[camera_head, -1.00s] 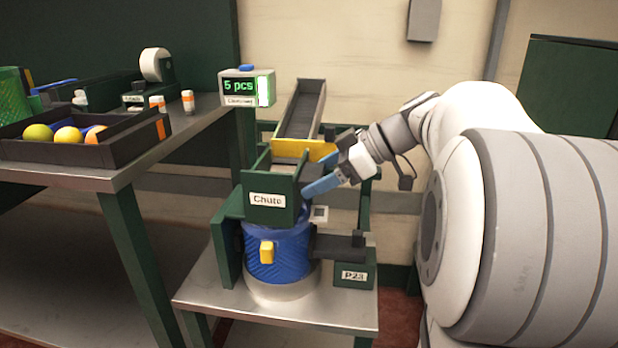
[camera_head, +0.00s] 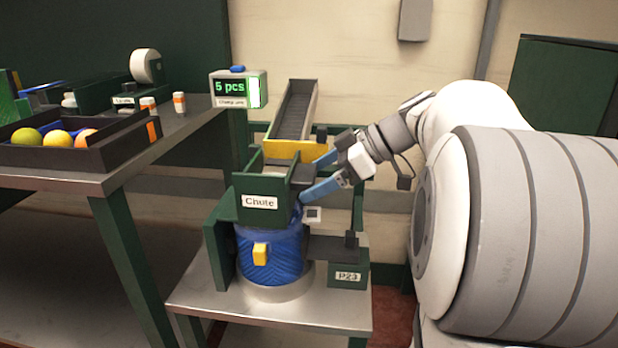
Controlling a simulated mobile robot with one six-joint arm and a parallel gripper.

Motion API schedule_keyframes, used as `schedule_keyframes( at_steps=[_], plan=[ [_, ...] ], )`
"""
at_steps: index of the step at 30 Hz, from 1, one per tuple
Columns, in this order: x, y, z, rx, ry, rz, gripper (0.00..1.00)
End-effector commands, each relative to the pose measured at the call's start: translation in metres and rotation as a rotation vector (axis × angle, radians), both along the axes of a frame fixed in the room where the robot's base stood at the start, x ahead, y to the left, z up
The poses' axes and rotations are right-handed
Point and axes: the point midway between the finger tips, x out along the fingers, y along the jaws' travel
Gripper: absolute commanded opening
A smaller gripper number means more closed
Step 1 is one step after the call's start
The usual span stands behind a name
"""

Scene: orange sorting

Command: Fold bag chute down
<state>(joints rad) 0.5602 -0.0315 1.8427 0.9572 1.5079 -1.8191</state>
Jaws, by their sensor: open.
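The green bag chute (camera_head: 263,216), labelled "Chute", stands over a blue mesh bag (camera_head: 285,262) on a small metal stand. The bag has a yellow tag (camera_head: 260,254) on its front. My gripper (camera_head: 311,174) is open at the right side of the chute. Its two blue fingers are spread, one behind the other, around a dark part at the chute's right edge. I cannot tell whether the fingers touch it.
A sloped conveyor with a yellow front edge (camera_head: 294,149) stands behind the chute. A display (camera_head: 238,88) reads "5 pcs". A dark tray (camera_head: 104,152) with several fruits sits on the left table. The "P23" block (camera_head: 348,275) stands right of the bag.

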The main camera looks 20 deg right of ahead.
Motion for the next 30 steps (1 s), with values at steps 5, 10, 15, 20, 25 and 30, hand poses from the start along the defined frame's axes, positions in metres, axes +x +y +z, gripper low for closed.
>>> schedule_keyframes(
  at_steps=[5,10,15,20,25,30],
  plan=[
    [-0.011,-0.025,0.022,-0.001,0.000,-0.004,0.95],
    [-0.019,-0.042,0.034,-0.001,0.000,-0.004,0.95],
    [-0.022,-0.049,0.037,0.000,0.001,-0.002,0.95],
    [-0.022,-0.048,0.037,-0.001,0.001,-0.001,0.95],
    [-0.022,-0.048,0.037,-0.001,0.001,-0.001,0.95],
    [-0.022,-0.045,0.040,-0.003,0.014,-0.004,0.95]
  ],
)
